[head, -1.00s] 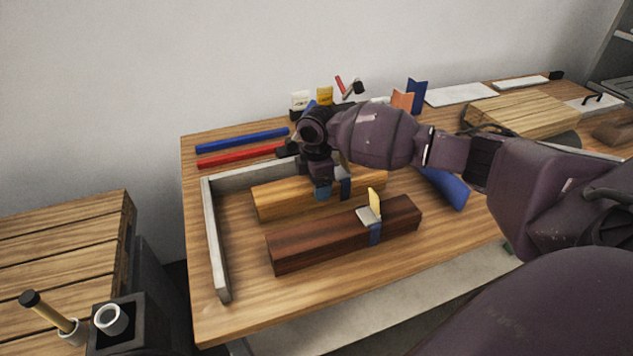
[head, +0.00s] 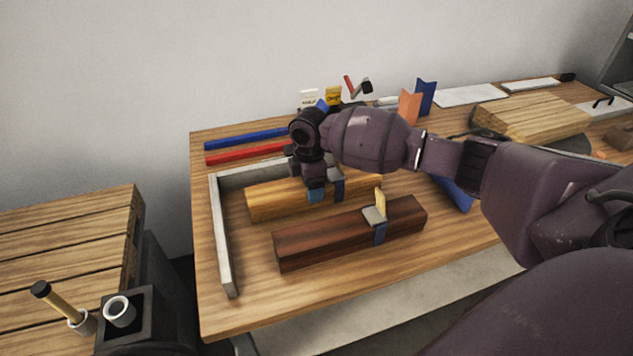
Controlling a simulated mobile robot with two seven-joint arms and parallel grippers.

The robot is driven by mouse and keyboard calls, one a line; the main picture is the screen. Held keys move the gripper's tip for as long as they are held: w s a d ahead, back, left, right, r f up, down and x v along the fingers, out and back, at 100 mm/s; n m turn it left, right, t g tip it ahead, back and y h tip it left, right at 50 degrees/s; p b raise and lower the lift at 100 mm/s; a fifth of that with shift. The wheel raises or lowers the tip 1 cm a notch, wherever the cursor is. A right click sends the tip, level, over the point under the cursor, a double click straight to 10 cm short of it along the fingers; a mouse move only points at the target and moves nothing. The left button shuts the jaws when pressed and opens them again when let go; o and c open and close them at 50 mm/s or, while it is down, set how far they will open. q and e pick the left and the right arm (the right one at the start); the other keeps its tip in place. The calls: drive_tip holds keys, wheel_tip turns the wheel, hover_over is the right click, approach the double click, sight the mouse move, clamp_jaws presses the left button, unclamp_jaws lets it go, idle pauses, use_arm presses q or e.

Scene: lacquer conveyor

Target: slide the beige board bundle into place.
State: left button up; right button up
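The beige board bundle (head: 274,201) lies on the wooden table inside a grey L-shaped fence (head: 222,240). It runs close along the fence's back side, and a strip of table shows between its left end and the fence's left side. A blue strap crosses it towards the right. My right gripper (head: 316,193) points down onto the bundle, just left of the strap. Its light-blue tip is at the bundle's front face. The wrist hides part of the bundle, and whether the fingers grip it is unclear. My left gripper is out of view.
A dark red-brown bundle (head: 330,237) with a blue strap and a tagged clip lies in front. A blue bar (head: 245,139) and a red bar (head: 245,153) lie behind the fence. Bare table (head: 245,305) shows at the front left.

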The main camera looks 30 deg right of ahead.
sight(287, 188)
drive_tip(key=shift+w+a+r, duration=0.1)
drive_tip(key=shift+w+a, duration=0.1)
drive_tip(key=shift+a, duration=0.55)
drive_tip(key=shift+w+a, duration=0.15)
drive_tip(key=shift+a, duration=0.6)
drive_tip(key=shift+w+a, duration=0.15)
drive_tip(key=shift+a, duration=0.5)
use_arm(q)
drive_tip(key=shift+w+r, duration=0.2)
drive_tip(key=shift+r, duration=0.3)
use_arm(e)
drive_tip(key=shift+w+a, duration=0.2)
drive_tip(key=shift+a, duration=0.6)
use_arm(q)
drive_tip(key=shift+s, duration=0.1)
use_arm(e)
drive_tip(key=o, duration=1.6)
drive_tip(key=shift+s, duration=0.1)
wheel_tip(287, 188, up, 9)
drive_tip(key=shift+r+p, duration=0.2)
drive_tip(key=shift+p, duration=0.95)
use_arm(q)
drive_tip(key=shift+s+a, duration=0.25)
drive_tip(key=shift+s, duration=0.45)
use_arm(e)
drive_tip(key=shift+r, duration=0.65)
